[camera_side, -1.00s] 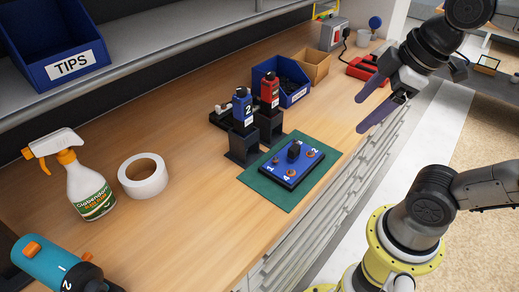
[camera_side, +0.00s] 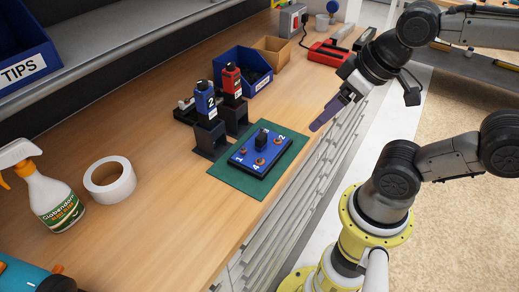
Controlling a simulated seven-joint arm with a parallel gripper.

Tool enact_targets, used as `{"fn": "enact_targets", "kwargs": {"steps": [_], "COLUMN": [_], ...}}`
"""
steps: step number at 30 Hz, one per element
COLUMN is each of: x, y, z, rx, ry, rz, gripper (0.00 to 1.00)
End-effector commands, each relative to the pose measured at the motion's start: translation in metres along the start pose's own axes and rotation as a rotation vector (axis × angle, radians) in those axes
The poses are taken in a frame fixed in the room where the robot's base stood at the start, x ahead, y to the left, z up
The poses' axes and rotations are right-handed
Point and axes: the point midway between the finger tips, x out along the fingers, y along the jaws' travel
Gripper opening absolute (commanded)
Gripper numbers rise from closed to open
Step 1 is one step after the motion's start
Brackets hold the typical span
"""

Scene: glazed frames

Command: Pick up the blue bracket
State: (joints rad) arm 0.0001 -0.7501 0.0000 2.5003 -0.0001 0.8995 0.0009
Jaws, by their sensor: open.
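A blue upright piece marked 2 (camera_side: 206,101) stands in a black holder (camera_side: 209,140) on the wooden bench. A red upright piece (camera_side: 232,82) stands in a similar holder behind it to the right. A blue plate with several numbered spots (camera_side: 260,155) and a black knob-like part lies on a green mat (camera_side: 225,184). I cannot tell for sure which blue thing is the bracket. My gripper (camera_side: 318,122) is open and empty, with purple fingers overlapping in this view. It hangs above the bench's front edge, right of the plate and apart from everything.
A blue bin (camera_side: 263,84) and a cardboard box (camera_side: 274,48) stand behind the holders. A red device (camera_side: 327,53) lies farther back. A white tape roll (camera_side: 109,184) and a spray bottle (camera_side: 52,200) stand at left. The bench between tape and mat is clear.

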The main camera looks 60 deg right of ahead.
Motion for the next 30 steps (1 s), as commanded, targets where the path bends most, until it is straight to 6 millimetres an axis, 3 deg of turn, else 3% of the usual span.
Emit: {"fn": "enact_targets", "kwargs": {"steps": [8, 13, 22, 26, 30], "x": [0.0, 0.0, 0.0, -0.001, -0.011], "y": [0.0, 0.0, 0.0, 0.0, 0.0], "z": [0.0, 0.0, 0.0, 0.002, -0.008], "rx": [-0.001, -0.001, 0.012, 0.13, 0.41], "ry": [0.0, 0.0, 0.0, -0.012, -0.025], "rz": [0.0, 0.0, 0.0, 0.001, 0.005], "gripper": [0.8, 0.57, 0.57, 0.57, 0.57]}}
